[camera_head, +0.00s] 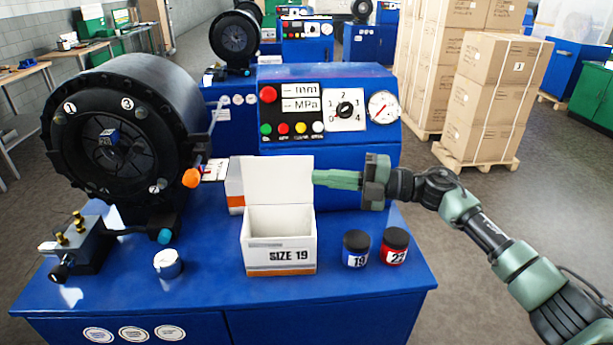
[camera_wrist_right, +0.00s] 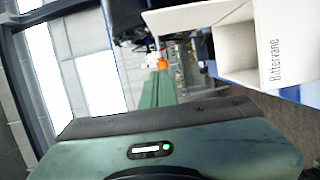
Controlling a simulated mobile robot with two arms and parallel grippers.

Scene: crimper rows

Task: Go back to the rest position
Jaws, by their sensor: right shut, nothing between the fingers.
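My right gripper (camera_head: 318,178) comes in from the right in the head view. Its green fingers are shut with nothing between them, and they point left, just beside the raised back flap of the white box. In the right wrist view the shut fingers (camera_wrist_right: 160,90) extend forward, apart from the white box at upper right. My left gripper is in neither view.
On the blue bench (camera_head: 200,295) stand an open white box (camera_head: 280,258) marked SIZE 19, a blue jar (camera_head: 356,248), a red jar (camera_head: 394,246) and a small white-sided container (camera_head: 168,263). A black crimper (camera_head: 125,135) and control panel (camera_head: 330,110) stand behind. Cartons (camera_head: 490,100) stand right.

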